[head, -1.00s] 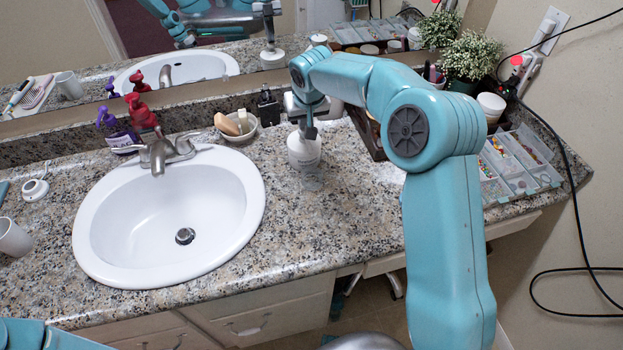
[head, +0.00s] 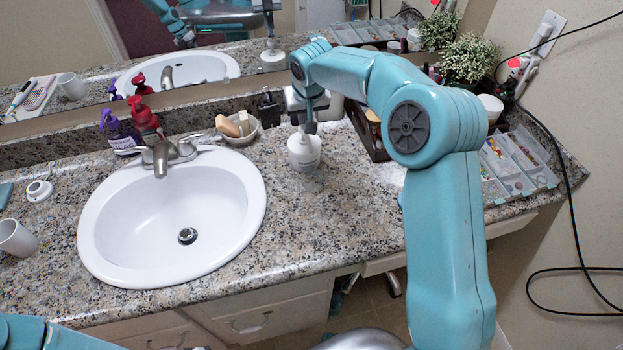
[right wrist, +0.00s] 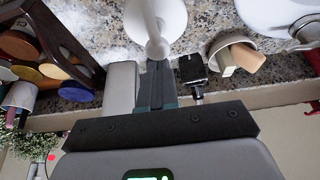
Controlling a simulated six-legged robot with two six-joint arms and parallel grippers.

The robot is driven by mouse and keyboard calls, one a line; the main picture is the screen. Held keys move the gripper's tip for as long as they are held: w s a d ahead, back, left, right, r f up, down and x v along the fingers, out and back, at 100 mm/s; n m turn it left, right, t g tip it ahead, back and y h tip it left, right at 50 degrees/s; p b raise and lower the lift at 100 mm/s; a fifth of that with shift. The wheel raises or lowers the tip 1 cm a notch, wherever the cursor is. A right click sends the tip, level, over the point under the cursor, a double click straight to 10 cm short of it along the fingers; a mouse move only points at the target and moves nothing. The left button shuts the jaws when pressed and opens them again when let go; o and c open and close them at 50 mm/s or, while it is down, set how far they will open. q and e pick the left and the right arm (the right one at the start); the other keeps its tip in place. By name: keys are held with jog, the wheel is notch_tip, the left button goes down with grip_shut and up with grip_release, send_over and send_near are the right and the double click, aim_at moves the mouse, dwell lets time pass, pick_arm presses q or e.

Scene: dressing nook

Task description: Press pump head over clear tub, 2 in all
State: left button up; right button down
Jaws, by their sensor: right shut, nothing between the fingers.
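A white pump bottle (head: 304,156) stands upright on the granite counter, right of the sink. A faint clear shape, seemingly the clear tub (head: 311,184), sits just in front of it; its edges are hard to make out. My right gripper (head: 309,129) is shut and empty, pointing down at the top of the bottle and hiding much of the pump head. In the right wrist view the bottle (right wrist: 172,14) and its white pump head (right wrist: 156,46) lie right at the fingertips (right wrist: 155,62); I cannot tell if they touch. My left gripper is out of view.
The white sink (head: 100,225) is to the left. A soap dish (head: 238,131) and a dark small bottle (head: 269,110) stand behind the pump bottle. A dark organizer (head: 374,148) is close on the right, with a compartment tray (head: 520,165) beyond. The counter in front is clear.

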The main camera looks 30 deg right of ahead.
jog(key=shift+f, duration=0.15)
jog(key=shift+f+b, duration=1.1)
jog(key=shift+f, duration=0.1)
jog(key=shift+r+p, duration=1.05)
jog(key=shift+r, duration=0.3)
jog(key=shift+r, duration=0.15)
notch_tip(320, 180, up, 6)
jog(key=p, duration=0.4)
jog(key=shift+p, duration=0.3)
